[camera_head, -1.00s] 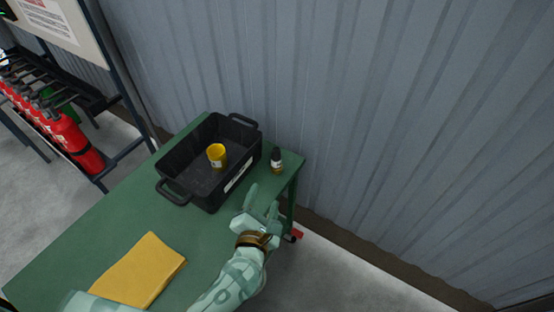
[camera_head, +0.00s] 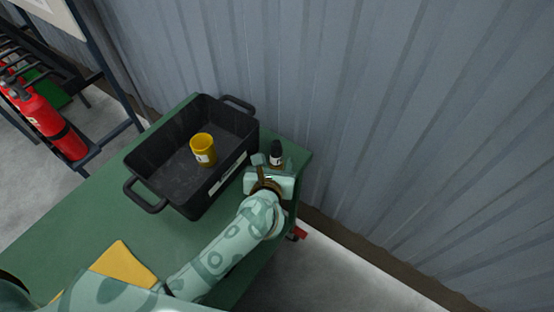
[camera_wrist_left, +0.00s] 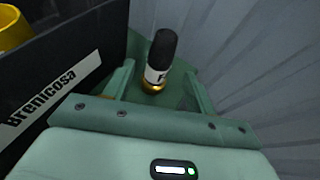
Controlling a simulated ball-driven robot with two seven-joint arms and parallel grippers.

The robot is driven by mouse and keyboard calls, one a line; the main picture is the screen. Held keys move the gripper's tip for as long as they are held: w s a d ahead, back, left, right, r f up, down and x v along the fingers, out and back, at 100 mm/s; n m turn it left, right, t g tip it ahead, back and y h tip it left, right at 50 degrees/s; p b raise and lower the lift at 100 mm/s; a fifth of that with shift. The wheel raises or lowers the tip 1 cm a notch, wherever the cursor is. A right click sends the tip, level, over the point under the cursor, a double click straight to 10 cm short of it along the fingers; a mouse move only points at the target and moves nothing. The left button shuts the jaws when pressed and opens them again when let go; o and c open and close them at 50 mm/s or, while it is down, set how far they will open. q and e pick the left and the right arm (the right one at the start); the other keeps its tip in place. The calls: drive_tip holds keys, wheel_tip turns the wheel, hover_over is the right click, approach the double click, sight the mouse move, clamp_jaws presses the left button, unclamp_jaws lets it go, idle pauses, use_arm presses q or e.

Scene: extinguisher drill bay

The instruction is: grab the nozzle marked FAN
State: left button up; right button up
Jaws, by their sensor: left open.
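The nozzle (camera_head: 276,150), with a black top, white label and brass base, stands upright on the green table near its right corner. In the left wrist view the fingers of the left gripper (camera_wrist_left: 160,82) lie either side of the nozzle's lower part, with gaps visible. My right gripper is not in view.
A black bin (camera_head: 165,150) marked "Brenicosa" stands close left of my gripper, holding a yellow cup (camera_head: 203,150). A yellow cloth (camera_head: 122,265) lies on the green table (camera_head: 75,220). A corrugated wall (camera_head: 400,120) rises behind. Red extinguishers (camera_head: 45,120) stand at left.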

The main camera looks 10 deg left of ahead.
sight(277, 153)
use_arm(q)
drive_tip(key=shift+x, duration=0.95)
drive_tip(key=b+x, duration=0.1)
drive_tip(key=x, duration=0.1)
drive_tip(key=b+x, duration=0.1)
drive_tip(key=x, duration=0.1)
drive_tip(key=shift+w+a+f, duration=0.1)
drive_tip(key=shift+w+f, duration=0.1)
drive_tip(key=shift+f, duration=0.25)
drive_tip(key=shift+w, duration=0.3)
drive_tip(key=shift+r, duration=0.1)
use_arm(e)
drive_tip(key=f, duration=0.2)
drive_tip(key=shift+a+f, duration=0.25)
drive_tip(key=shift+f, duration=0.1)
use_arm(q)
clamp_jaws()
